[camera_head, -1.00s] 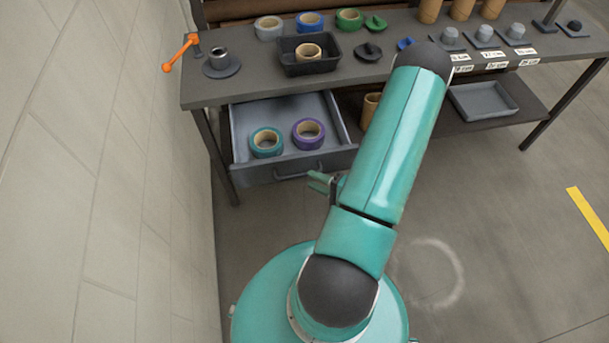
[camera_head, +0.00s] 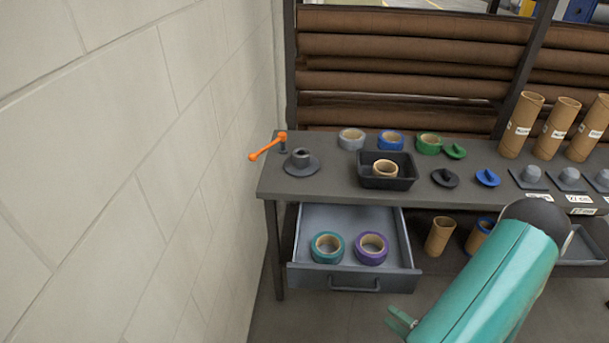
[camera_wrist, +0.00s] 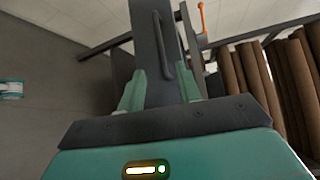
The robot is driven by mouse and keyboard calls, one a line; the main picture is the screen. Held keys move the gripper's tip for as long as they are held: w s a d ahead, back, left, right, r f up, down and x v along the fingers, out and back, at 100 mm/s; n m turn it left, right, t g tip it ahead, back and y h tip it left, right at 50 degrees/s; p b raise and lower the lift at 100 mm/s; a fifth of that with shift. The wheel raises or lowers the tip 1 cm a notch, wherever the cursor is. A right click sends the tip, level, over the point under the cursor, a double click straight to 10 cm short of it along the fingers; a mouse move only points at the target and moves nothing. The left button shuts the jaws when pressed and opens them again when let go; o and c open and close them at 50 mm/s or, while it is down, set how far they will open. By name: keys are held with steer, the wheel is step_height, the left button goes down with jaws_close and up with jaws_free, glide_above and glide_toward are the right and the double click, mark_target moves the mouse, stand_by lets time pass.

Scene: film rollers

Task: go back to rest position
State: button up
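My gripper (camera_head: 400,321) shows at the bottom of the head view, partly hidden by my teal arm. In the wrist view its two fingers (camera_wrist: 160,88) stand apart with nothing between them. The grey drawer (camera_head: 352,276) under the bench is pulled open. It holds a teal tape roll (camera_head: 327,247) and a purple tape roll (camera_head: 371,248). My gripper is in front of the drawer, near its right front corner, and appears clear of it. The drawer's front and handle (camera_wrist: 163,46) show beyond the fingers in the wrist view.
The bench (camera_head: 320,188) carries rolls, a black tray (camera_head: 387,182), a flanged part (camera_head: 301,162) and an orange-handled crank (camera_head: 267,147). A pale block wall (camera_head: 150,170) stands close on the left. Cardboard tubes (camera_head: 440,236) stand on the lower shelf. Floor shows below the drawer.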

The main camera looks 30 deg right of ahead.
steer(key=w+a+r+n+g+y, duration=0.45)
steer(key=a+r+n+g, duration=0.2)
steer(key=r, duration=0.25)
steer(key=w+a+r+n+g+y, duration=0.3)
steer(key=w+a+r+n+g, duration=0.25)
steer(key=a+r, duration=0.3)
steer(key=a+r+n+h, duration=0.2)
steer(key=a+r+h, duration=0.3)
steer(key=r, duration=0.4)
steer(key=a+r+n+t+h, duration=0.1)
steer(key=a+r+n+h, duration=0.2)
steer(key=r, duration=0.7)
steer(key=a+h, duration=0.2)
steer(key=a, duration=0.1)
steer(key=shift+s+a+t+h, duration=0.2)
steer(key=shift+s+t+h, duration=0.1)
steer(key=shift+s+h, duration=0.1)
steer(key=shift+d, duration=0.1)
